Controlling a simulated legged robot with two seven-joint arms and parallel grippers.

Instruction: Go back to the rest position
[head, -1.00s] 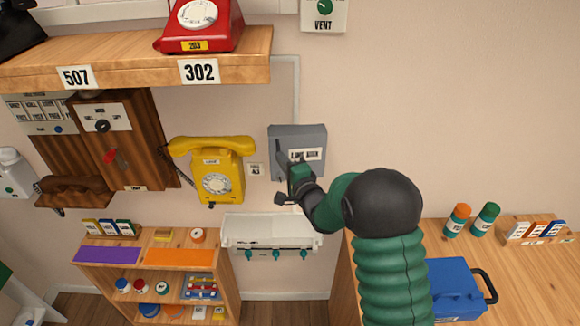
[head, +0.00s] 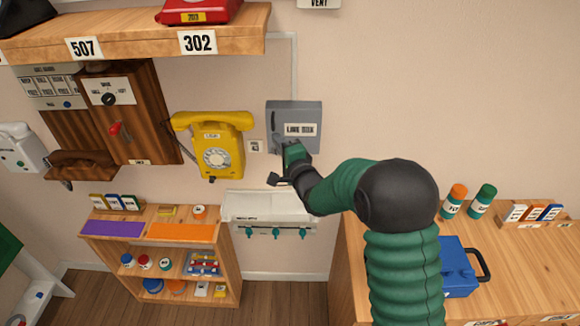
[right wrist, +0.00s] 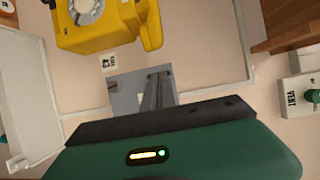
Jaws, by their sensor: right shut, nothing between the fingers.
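My right gripper (head: 282,168) is in front of the wall, just below the grey box (head: 306,112) with a white label. It is shut and empty. The right arm comes up from the bottom right, green and ribbed with a black joint. In the right wrist view the grey box (right wrist: 128,92) is small and partly hidden behind the dark edge of my gripper. A yellow dial phone (head: 216,150) hangs on the wall left of the gripper, and it also shows in the right wrist view (right wrist: 92,22). My left gripper is not in view.
A white unit with green knobs (head: 268,208) is below the gripper. A low wooden shelf (head: 226,250) holds small jars. A wooden counter (head: 515,262) at right carries a blue case (head: 458,275) and bottles. An upper shelf (head: 130,40) holds a red phone (head: 200,10).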

